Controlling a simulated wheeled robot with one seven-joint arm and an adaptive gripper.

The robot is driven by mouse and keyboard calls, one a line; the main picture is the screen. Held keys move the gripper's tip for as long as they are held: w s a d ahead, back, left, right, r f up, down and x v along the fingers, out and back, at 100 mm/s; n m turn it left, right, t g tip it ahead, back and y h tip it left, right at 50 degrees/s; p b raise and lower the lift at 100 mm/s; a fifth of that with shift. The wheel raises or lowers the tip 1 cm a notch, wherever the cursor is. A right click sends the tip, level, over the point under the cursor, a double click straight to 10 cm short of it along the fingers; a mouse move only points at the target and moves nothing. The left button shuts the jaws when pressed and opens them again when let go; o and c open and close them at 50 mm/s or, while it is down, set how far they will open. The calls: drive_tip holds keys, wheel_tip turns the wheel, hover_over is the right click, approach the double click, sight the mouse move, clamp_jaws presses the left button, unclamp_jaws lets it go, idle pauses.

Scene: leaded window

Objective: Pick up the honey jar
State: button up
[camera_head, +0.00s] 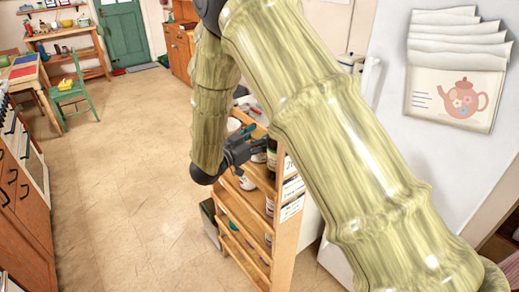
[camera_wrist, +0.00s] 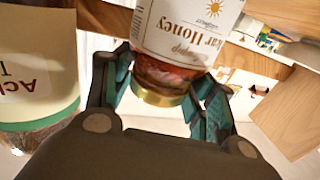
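The honey jar (camera_wrist: 185,35) has a white label reading "Honey" with a sun on it, an amber body and a gold lid. It appears upside down in the wrist view. My gripper (camera_wrist: 165,70) has its two teal fingers on either side of the jar, close to its lid end. Whether both fingers press on the glass is not clear. In the head view my gripper (camera_head: 257,148) is at the upper part of the wooden shelf unit (camera_head: 283,235), among jars. I cannot pick out the honey jar there.
A larger jar (camera_wrist: 38,60) with a cream label and green band stands close to my left finger in the wrist view. Wooden shelf boards (camera_wrist: 285,110) are near on the right. A white fridge (camera_head: 400,110) stands beside the shelf unit; the floor (camera_head: 125,190) to its left is clear.

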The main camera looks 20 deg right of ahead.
clamp_jaws()
drive_tip(key=shift+r, duration=0.15)
